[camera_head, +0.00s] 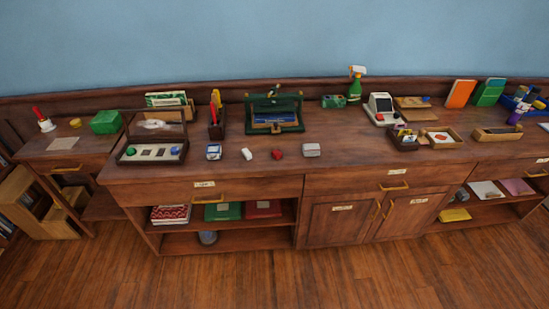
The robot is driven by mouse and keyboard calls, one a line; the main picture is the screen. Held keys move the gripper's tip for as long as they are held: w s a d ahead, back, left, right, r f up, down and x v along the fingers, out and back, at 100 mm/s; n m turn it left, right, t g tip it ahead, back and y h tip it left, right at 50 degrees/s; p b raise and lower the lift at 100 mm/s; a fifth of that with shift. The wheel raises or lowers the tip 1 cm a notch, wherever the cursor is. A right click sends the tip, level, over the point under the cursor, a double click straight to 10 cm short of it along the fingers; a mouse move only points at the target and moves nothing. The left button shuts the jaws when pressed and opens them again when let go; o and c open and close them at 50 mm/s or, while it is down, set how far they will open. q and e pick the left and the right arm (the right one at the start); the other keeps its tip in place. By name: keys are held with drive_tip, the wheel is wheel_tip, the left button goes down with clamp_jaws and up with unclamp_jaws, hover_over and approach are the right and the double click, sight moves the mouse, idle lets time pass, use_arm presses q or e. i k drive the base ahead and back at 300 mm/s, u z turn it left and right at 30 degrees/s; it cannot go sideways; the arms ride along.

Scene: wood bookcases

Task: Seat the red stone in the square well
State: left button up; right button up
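The red stone (278,153) lies on the wooden counter, near its front edge. A dark-framed display box (124,157) stands at the left end of the same counter. The red stone is well to the right of this box. Neither of my grippers shows in the head view.
A blue-and-white item (213,152) and a white block (248,154) lie left of the stone; a grey box (311,150) lies right. Behind stand a pen holder (216,130) and a green stand (291,103).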

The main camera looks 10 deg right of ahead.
sight(157, 152)
drive_tip(key=u, duration=0.3)
drive_tip(key=i, duration=1.3)
drive_tip(key=z, duration=0.55)
